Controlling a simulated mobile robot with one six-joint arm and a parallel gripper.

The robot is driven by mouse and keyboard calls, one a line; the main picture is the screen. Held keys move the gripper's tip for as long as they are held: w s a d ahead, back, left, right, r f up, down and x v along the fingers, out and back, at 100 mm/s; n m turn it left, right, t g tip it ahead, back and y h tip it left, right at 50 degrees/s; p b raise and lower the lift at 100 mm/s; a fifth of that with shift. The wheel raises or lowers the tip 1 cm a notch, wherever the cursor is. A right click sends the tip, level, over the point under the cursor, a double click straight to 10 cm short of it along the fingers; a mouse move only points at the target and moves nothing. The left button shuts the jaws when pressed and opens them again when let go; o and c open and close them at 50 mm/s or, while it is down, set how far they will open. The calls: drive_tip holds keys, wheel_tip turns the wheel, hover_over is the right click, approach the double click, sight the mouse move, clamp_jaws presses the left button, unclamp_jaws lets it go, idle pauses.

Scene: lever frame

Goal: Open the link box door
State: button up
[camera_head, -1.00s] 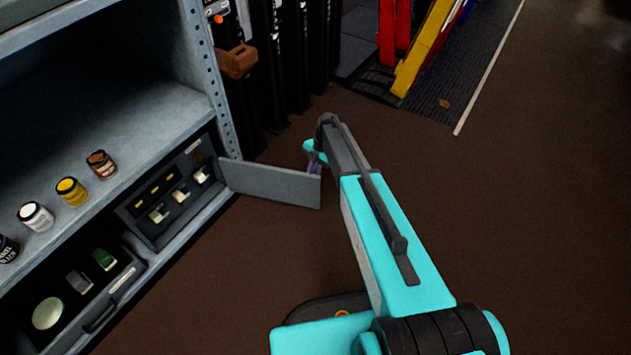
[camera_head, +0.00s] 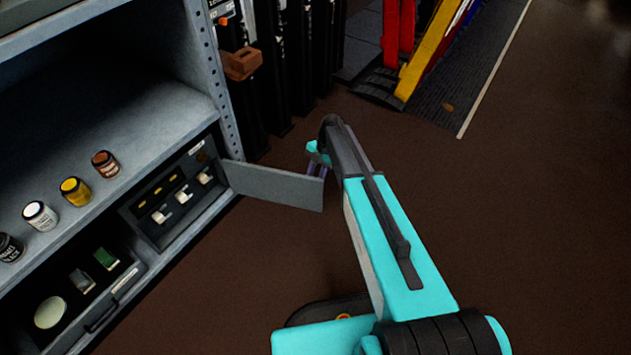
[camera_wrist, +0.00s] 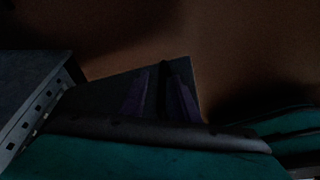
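The link box (camera_head: 178,195) is a dark recess with several switches, low in the grey shelf unit. Its door (camera_head: 270,186) is a flat grey panel, swung wide out to the right over the floor. My gripper (camera_head: 317,168) is at the door's free end, with its fingers partly hidden behind the panel and arm. In the dark wrist view, the two purple fingers (camera_wrist: 160,97) stand in front of the door (camera_wrist: 98,95), with a narrow dark strip between them. I cannot tell whether they grip a handle or only rest against the door.
Several paint jars (camera_head: 75,191) stand on the shelf left of the box. An open drawer (camera_head: 85,290) with small items lies below them. Black posts (camera_head: 297,60) and a brown block (camera_head: 242,63) are behind the door. The brown floor (camera_head: 530,220) to the right is clear.

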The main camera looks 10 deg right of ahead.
drive_tip(key=p+v, duration=0.2)
drive_tip(key=v, duration=1.1)
drive_tip(key=shift+r+p, duration=0.15)
drive_tip(key=shift+p, duration=0.25)
drive_tip(key=shift+r, duration=0.1)
